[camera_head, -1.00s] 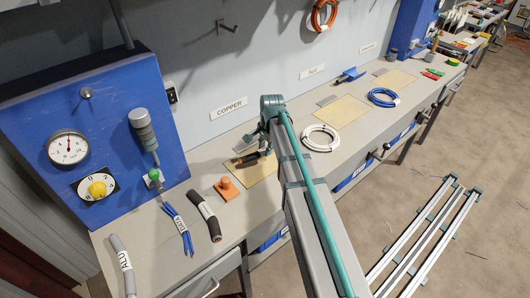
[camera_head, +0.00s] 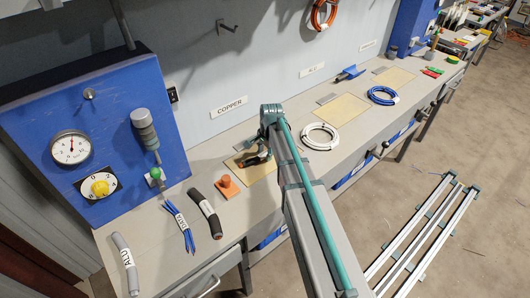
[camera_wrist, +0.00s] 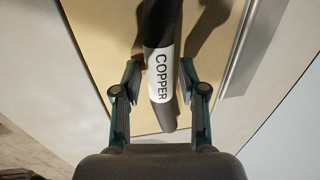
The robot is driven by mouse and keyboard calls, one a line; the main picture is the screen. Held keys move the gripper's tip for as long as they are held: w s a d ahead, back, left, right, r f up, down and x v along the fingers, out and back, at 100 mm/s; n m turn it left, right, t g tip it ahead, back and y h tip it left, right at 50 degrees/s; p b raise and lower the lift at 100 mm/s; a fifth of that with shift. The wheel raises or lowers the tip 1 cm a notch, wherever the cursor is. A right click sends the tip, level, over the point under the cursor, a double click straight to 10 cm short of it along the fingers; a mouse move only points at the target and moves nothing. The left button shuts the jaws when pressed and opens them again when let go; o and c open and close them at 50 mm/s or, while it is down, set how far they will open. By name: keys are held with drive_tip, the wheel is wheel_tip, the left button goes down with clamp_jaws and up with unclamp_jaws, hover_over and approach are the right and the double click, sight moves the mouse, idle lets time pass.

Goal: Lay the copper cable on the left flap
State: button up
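The copper cable (camera_wrist: 163,75), dark with a white COPPER label, lies between the two fingers of my gripper (camera_wrist: 160,88) in the wrist view. The fingers stand apart with narrow gaps beside the cable, so the gripper looks open around it. Behind the cable is the tan left flap (camera_wrist: 105,40), with a shadow beside the cable. Whether the whole cable rests on the flap is hard to tell.
A white coil (camera_head: 320,136) lies right of my arm, near the middle flap (camera_head: 343,109); a blue coil (camera_head: 383,96) is farther right.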

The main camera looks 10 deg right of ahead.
drive_tip(key=shift+o, duration=0.4)
drive_tip(key=shift+r, duration=0.25)
wheel_tip(320, 180, up, 12)
drive_tip(key=s+b, duration=0.1)
drive_tip(key=b, duration=0.1)
drive_tip(key=shift+s+d+f, duration=0.15)
drive_tip(key=shift+s+d, duration=0.15)
drive_tip(key=shift+d, duration=0.1)
drive_tip(key=shift+s, duration=0.1)
